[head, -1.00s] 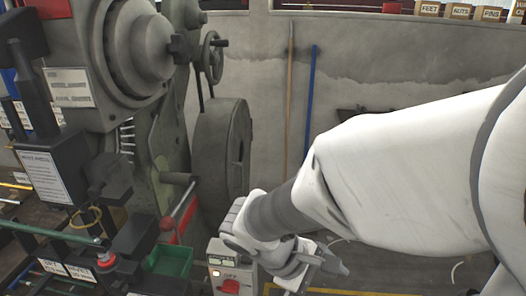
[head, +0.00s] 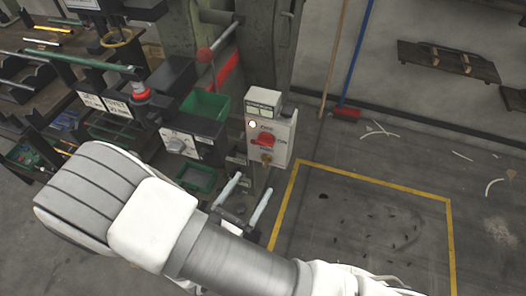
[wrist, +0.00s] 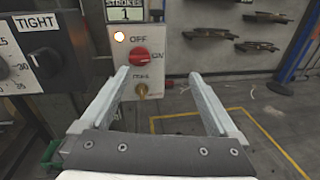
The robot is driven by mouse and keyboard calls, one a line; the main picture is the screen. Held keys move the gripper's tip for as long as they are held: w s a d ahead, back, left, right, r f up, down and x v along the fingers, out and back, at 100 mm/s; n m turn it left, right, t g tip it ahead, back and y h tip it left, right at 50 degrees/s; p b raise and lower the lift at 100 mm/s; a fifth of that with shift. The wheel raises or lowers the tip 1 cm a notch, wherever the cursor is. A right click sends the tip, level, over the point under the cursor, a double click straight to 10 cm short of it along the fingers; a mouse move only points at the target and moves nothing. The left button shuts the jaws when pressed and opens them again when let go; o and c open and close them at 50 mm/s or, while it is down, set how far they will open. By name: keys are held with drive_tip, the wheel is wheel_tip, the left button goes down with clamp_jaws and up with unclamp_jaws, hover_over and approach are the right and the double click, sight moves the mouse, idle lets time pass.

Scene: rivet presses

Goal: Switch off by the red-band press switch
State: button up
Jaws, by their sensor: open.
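The switch box (head: 281,139) is a pale grey panel on the press, right of the green bin in the head view. Its red rotary switch (head: 264,140) has OFF and ON marks, and a lit white lamp (head: 252,125) sits above it. In the wrist view the red switch (wrist: 139,57) points toward the ON side, with a brass key or knob (wrist: 142,90) below it. My gripper (head: 248,192) is open and empty in front of and below the box. In the wrist view its two fingers (wrist: 161,80) stand either side of the switch, apart from it.
A dial panel marked TIGHT (wrist: 45,60) stands left of the switch box. A green bin (head: 204,106) and a red push button (head: 140,92) are also to the left. Yellow floor lines (head: 375,183) bound open floor to the right.

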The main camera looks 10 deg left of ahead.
sight(264, 146)
wheel_tip(264, 146, down, 4)
drive_tip(key=s+a+n+t+y, duration=0.1)
drive_tip(key=s+a+n+y, duration=0.1)
drive_tip(key=n+y, duration=0.1)
drive_tip(key=w+b, duration=0.1)
drive_tip(key=w, duration=0.4)
drive_tip(key=w+d+b, duration=0.1)
drive_tip(key=w, duration=1.1)
drive_tip(key=shift+w+d+r+b, duration=0.15)
drive_tip(key=shift+w+r+b, duration=0.1)
drive_tip(key=shift+b, duration=0.15)
drive_tip(key=c, duration=1.4)
